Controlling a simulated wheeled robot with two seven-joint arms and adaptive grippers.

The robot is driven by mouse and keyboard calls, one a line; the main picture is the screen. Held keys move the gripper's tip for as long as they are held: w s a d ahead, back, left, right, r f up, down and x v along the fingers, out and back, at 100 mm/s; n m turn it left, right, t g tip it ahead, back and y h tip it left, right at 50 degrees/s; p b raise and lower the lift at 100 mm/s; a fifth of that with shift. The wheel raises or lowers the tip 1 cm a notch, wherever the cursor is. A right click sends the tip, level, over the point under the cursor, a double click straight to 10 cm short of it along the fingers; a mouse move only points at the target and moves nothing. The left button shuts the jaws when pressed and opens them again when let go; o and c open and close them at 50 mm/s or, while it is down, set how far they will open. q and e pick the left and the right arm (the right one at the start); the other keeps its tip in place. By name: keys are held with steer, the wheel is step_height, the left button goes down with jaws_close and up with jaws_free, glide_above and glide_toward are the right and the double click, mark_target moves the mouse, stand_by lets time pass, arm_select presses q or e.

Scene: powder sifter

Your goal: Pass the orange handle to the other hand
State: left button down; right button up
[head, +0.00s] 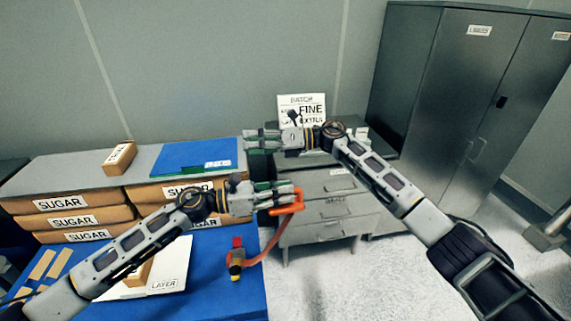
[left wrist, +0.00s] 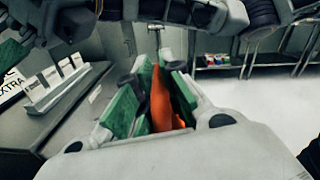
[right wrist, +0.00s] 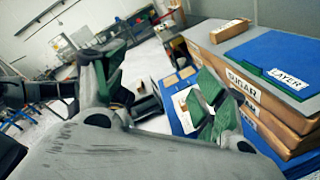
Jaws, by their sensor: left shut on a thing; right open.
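The orange handle (head: 287,208) is between the fingers of my left gripper (head: 278,197) in the head view. A long orange strip runs down from it to a small red, black and yellow piece (head: 236,262) near the blue table's right edge. In the left wrist view the orange handle (left wrist: 160,95) stands between the green finger pads of my left gripper (left wrist: 150,105), which is shut on it. My right gripper (head: 250,141) is open and empty, above and slightly left of the left gripper's fingertips. In the right wrist view its green-padded fingers (right wrist: 158,98) are spread apart.
Sugar boxes (head: 68,201) are stacked at left, with a blue sheet (head: 195,154) and a small box (head: 119,158) on top. A blue table (head: 215,290) is in front. A drawer cabinet (head: 325,210) and tall dark cabinet (head: 455,100) stand behind.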

steer(key=s+r+n+g+h, duration=0.2)
steer(key=s+r+n+h, duration=0.1)
steer(key=s+n+h, duration=0.5)
steer(key=s+d+t+h, duration=0.1)
steer(key=d+h, duration=0.1)
steer(key=s+d+f+n+t+h, duration=0.1)
steer(key=d+h, duration=0.2)
steer(key=d+f+n+t+h, duration=0.1)
steer(key=d+h, duration=0.2)
steer(key=shift+s, duration=0.4)
steer(key=shift+w+d+t+h, duration=0.1)
steer(key=shift+d+t+h, duration=0.3)
steer(key=shift+d+h, duration=0.3)
steer(key=shift+d, duration=0.1)
steer(key=shift+f, duration=0.1)
steer(key=shift+f, duration=5.9)
steer(key=shift+c, duration=0.2)
